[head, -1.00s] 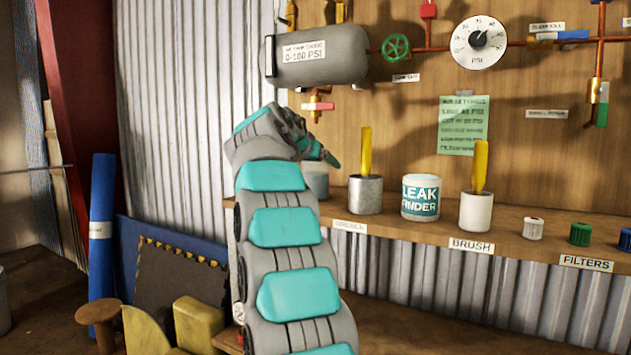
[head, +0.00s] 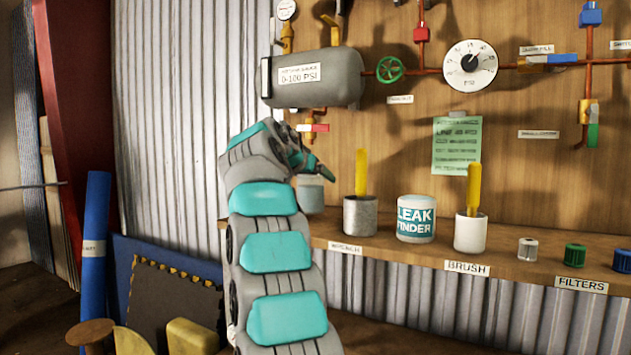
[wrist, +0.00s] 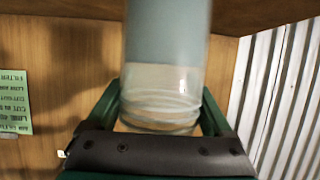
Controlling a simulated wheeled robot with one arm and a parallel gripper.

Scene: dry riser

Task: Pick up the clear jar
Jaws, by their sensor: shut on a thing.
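The clear jar (head: 311,197) stands upright at the left end of the wooden shelf in the head view, partly hidden by my gripper and arm. It has grey-blue contents. In the wrist view the clear jar (wrist: 165,60) fills the middle, with its clear ringed end between the green fingers. My gripper (head: 318,174) is shut on the jar near its top; it also shows in the wrist view (wrist: 160,110). I cannot tell whether the jar's base touches the shelf.
A metal can (head: 360,216) with a yellow handle stands right of the jar. Beyond it are the leak finder tub (head: 416,219), a white brush cup (head: 471,233) and small filters (head: 576,254). A grey tank (head: 318,78) and a red-handled valve (head: 314,127) are above.

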